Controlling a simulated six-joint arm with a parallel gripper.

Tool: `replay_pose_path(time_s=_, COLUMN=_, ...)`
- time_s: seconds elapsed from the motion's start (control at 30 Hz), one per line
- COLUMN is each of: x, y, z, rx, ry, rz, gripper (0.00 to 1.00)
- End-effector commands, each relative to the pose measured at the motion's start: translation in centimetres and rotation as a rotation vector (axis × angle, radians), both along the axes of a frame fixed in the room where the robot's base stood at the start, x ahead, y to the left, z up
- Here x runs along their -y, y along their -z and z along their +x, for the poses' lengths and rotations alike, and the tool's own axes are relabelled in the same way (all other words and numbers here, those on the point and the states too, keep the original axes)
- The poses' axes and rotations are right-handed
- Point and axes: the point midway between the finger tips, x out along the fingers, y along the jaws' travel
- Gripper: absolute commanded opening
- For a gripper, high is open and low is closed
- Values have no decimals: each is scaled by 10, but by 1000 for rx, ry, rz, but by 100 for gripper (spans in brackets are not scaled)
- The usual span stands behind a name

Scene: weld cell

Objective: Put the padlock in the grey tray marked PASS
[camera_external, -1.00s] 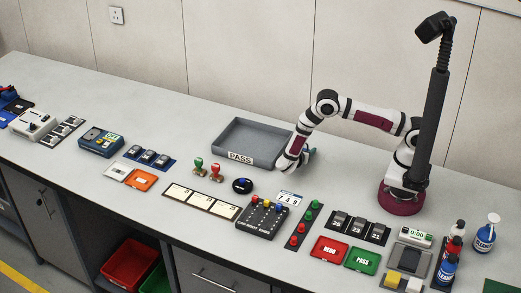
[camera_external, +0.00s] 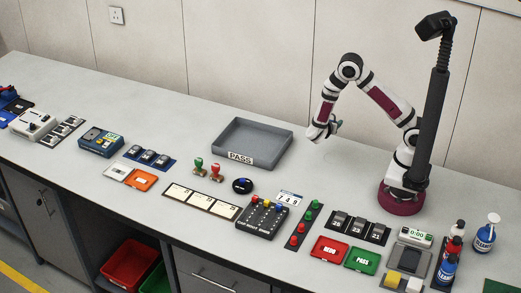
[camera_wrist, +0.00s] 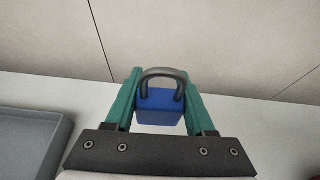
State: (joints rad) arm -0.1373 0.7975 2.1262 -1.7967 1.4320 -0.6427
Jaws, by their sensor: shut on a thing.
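The padlock (camera_wrist: 160,108) has a blue body and a dark grey shackle. In the wrist view it sits between the two green fingers of my gripper (camera_wrist: 160,98), which is shut on it. In the external view my gripper (camera_external: 336,127) is raised to the right of the grey tray; the padlock cannot be made out there. The grey tray (camera_external: 284,152) bears a white PASS label on its front wall and looks empty. A corner of the tray (camera_wrist: 35,116) also shows at the left of the wrist view.
A flat green PASS plate (camera_external: 362,260) and a red REDO plate (camera_external: 329,250) lie nearer the front edge. The bench behind the tray is clear.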

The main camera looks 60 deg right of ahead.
Motion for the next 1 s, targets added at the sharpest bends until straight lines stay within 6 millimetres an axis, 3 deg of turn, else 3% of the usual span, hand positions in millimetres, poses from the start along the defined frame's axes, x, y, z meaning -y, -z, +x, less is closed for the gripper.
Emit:
replay_pose_path(time_s=0.17, x=10, y=-8, z=-9, rx=1, ry=-1, rz=0, gripper=0)
replay_pose_path(time_s=0.27, x=11, y=-7, z=-1, rx=1, ry=-26, rz=1, gripper=0)
replay_pose_path(time_s=0.37, x=12, y=-5, z=25, rx=2, ry=-106, rz=0, gripper=0)
replay_pose_path(time_s=0.7, x=-1, y=-10, z=168, rx=1, ry=-611, rz=0, gripper=0)
replay_pose_path(time_s=0.87, x=-13, y=-11, z=201, rx=0, ry=-742, rz=1, gripper=0)
replay_pose_path(time_s=1.0, x=-44, y=12, z=226, rx=-2, ry=-758, rz=1, gripper=0)
